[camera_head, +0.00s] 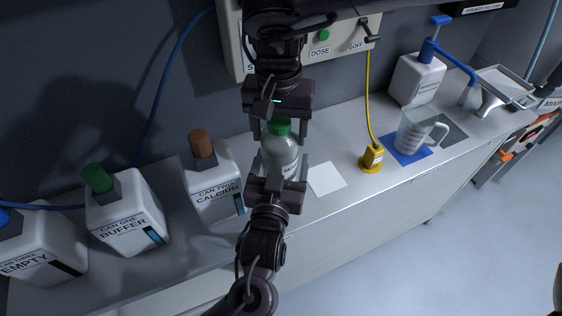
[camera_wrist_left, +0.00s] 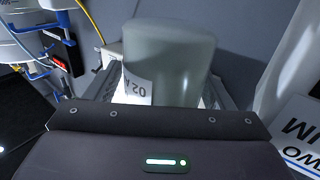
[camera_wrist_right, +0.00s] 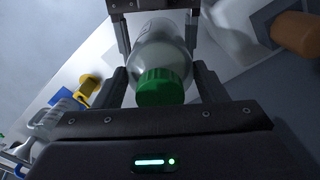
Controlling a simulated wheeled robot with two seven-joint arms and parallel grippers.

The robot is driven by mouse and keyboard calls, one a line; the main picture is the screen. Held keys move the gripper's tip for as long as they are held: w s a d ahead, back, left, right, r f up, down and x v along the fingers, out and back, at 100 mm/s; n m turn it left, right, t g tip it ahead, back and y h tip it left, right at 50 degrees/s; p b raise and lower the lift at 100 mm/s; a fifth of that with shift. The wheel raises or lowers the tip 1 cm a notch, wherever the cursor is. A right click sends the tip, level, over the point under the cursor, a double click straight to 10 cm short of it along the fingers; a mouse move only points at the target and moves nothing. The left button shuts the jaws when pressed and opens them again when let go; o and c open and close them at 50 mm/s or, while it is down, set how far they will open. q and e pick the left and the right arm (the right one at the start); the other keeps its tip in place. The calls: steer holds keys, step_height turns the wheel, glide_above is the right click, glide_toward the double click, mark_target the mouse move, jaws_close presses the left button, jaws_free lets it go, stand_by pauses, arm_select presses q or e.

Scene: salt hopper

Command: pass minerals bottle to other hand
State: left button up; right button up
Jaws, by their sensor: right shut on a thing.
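The minerals bottle (camera_head: 279,158) is a pale translucent bottle with a green cap and a white label. In the head view it is between my two grippers, in front of the counter wall. My right gripper (camera_head: 280,128) comes from above at the cap end and is shut on the bottle. The right wrist view shows the green cap (camera_wrist_right: 161,87) close up. My left gripper (camera_head: 278,163) comes from below at the base end, its fingers on either side of the bottle and seemingly apart from it. The left wrist view shows the bottle's base (camera_wrist_left: 168,55) close up, with part of its label.
White cans labelled calcium (camera_head: 214,190), buffer (camera_head: 127,215) and empty (camera_head: 40,245) stand at left. A white square (camera_head: 325,179), a yellow device (camera_head: 371,158) and a jug (camera_head: 413,132) on a blue mat are at right. The dose panel (camera_head: 300,42) is behind.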

arm_select(q)
steer(key=c, duration=0.9)
steer(key=shift+r, duration=0.1)
steer(key=shift+c, duration=0.6)
arm_select(e)
steer(key=o, duration=1.9)
